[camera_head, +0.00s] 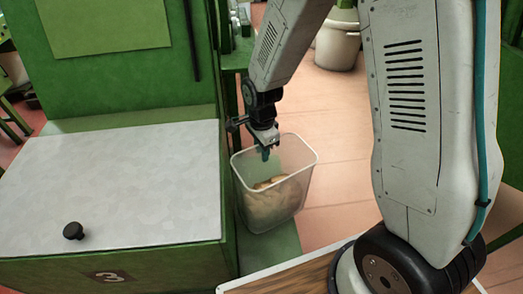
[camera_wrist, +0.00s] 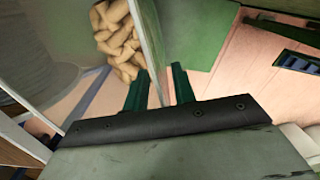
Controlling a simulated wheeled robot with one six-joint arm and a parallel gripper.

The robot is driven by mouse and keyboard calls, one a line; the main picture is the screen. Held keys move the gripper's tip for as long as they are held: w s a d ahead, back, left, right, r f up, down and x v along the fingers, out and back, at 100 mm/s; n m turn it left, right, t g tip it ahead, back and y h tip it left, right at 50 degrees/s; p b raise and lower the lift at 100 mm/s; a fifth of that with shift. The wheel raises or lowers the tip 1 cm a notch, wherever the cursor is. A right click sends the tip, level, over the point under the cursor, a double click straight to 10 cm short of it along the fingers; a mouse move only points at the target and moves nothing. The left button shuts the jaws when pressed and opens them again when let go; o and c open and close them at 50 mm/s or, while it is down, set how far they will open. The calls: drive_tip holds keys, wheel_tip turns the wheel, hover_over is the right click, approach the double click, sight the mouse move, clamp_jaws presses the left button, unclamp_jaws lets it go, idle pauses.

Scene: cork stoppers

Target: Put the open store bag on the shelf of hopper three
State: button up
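A clear, open-topped container (camera_head: 300,172) holding tan corks (camera_head: 272,200) is upright beside the green hopper marked 3 (camera_head: 110,276); I take it as the open store bag. It is over a green shelf (camera_head: 284,244) on the hopper's right side; whether its base rests there is hard to tell. My gripper (camera_head: 265,152) points down at the container's upper edge. In the wrist view my gripper (camera_wrist: 160,85) has its two green fingers apart, with the container's clear wall (camera_wrist: 150,38) running down between them. The corks (camera_wrist: 118,38) show left of that wall.
The hopper has a pale grey lid (camera_head: 120,185) with a black knob (camera_head: 73,231). A wooden-topped surface (camera_head: 285,280) is at the front beside my arm base. A white pot (camera_head: 337,45) stands behind on the pinkish floor (camera_head: 345,115), which is clear right of the container.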

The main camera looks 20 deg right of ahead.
wheel_tip(320, 180, up, 11)
drive_tip(key=shift+f, duration=0.1)
drive_tip(key=s+d+r+n, duration=0.5)
drive_tip(key=s+r+n, duration=0.2)
drive_tip(key=s+r, duration=0.4)
drive_tip(key=s+d+r+n, duration=0.1)
drive_tip(key=s+r+n, duration=0.1)
drive_tip(key=s+n, duration=0.2)
drive_tip(key=s+d+r+n+t, duration=0.1)
drive_tip(key=s+n, duration=0.3)
drive_tip(key=s, duration=0.5)
drive_tip(key=shift+d+r+n, duration=0.4)
drive_tip(key=shift+d+r, duration=0.15)
drive_tip(key=shift+r, duration=0.35)
drive_tip(key=shift+s, duration=0.1)
